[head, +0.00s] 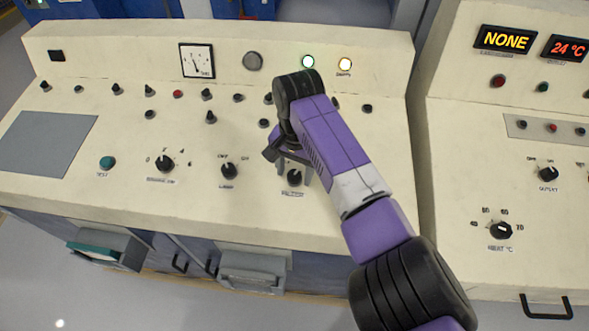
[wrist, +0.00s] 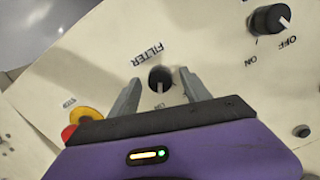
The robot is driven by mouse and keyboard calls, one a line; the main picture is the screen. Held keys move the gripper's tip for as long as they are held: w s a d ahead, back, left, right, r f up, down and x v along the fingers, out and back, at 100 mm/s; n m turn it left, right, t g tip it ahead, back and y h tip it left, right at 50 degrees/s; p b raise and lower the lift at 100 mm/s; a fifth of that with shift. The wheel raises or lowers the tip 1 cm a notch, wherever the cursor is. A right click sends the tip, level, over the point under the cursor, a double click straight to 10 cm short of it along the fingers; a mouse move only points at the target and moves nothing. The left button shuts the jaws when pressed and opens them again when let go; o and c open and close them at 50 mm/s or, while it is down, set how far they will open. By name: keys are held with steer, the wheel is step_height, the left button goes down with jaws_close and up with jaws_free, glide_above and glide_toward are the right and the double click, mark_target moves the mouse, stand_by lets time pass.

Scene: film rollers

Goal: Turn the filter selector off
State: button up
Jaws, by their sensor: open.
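The filter selector (head: 294,177) is a small round black knob on the sloping cream console, with a label below it. It also shows in the wrist view (wrist: 160,79), next to the word FILTER, with a pale pointer mark towards my gripper's palm. Its position lettering is mostly hidden or too small to read. My gripper (head: 294,170) is open, pointing down at the knob. In the wrist view, its two grey fingers (wrist: 160,77) stand on either side of the knob with gaps between. I cannot tell whether either touches it.
A similar black lamp knob (head: 229,171) with OFF and ON marks is to the left; it shows in the wrist view (wrist: 270,19). A red and yellow button (wrist: 82,122) is near the left finger. A rotary knob (head: 165,164) and green button (head: 107,162) are farther left.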

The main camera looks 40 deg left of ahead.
jaws_close()
steer(key=shift+n, duration=0.4)
steer(key=n, duration=0.5)
steer(key=shift+a+h, duration=0.1)
steer(key=shift+h, duration=0.2)
steer(key=n, duration=0.6)
steer(key=shift+r+t, duration=0.1)
steer(key=shift+t, duration=0.3)
jaws_free()
